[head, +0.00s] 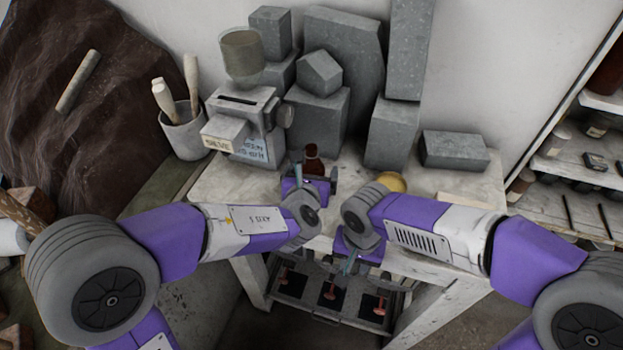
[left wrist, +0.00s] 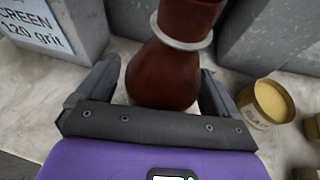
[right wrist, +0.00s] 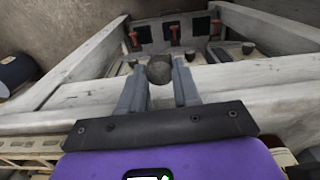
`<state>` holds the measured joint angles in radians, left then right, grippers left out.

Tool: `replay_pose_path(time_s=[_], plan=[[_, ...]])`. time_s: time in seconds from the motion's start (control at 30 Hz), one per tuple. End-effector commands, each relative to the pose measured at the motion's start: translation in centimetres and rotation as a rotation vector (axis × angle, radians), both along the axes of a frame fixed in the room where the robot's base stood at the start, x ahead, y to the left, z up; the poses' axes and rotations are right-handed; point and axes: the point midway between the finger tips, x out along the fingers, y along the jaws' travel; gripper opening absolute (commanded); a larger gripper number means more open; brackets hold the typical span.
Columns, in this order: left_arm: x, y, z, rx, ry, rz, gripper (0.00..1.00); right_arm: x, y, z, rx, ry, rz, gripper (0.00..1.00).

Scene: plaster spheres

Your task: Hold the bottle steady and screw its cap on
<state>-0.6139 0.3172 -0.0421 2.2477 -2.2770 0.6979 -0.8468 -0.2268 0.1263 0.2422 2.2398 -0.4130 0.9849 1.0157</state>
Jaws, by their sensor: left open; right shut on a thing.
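The bottle (head: 312,158) is dark red-brown and stands upright on the worktable (head: 232,190). In the left wrist view the bottle (left wrist: 165,72) has a pale ring round its neck, and its top is cut off. My left gripper (head: 313,178) is open, with one finger on each side of the bottle's lower body; gaps show beside it in the left wrist view (left wrist: 158,88). My right gripper (head: 350,262) is low in front of the table's front edge. In the right wrist view it is shut on a small dark round thing, seemingly the cap (right wrist: 160,69).
A yellow-topped tin (left wrist: 268,103) stands right of the bottle. A grey box machine (head: 240,118) is behind left, and grey stone blocks (head: 318,110) fill the back. A lower shelf (right wrist: 205,50) with red-handled tools lies under the table.

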Motion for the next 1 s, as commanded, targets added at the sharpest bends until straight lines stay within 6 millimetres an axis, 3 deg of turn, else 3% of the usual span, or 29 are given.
replay_pose_path(time_s=[0.13, 0.47, 0.9, 1.0], plan=[[0.88, -0.14, -0.36, 0.000, 0.000, -0.001, 0.94, 0.00, 0.00, -0.09, 0.000, 0.000, 0.000, 0.04], [0.88, -0.14, -0.31, 0.000, 0.000, -0.001, 0.93, 0.00, 0.00, -0.06, 0.000, 0.000, 0.000, 0.04], [0.86, -0.14, -0.30, 0.000, 0.000, -0.001, 0.25, 0.00, 0.00, -0.07, 0.000, 0.000, 0.000, 0.04], [0.90, -0.16, -0.18, -0.001, -0.003, -0.001, 0.23, 0.00, 0.00, -0.07, 0.000, 0.000, 0.000, 0.04]])
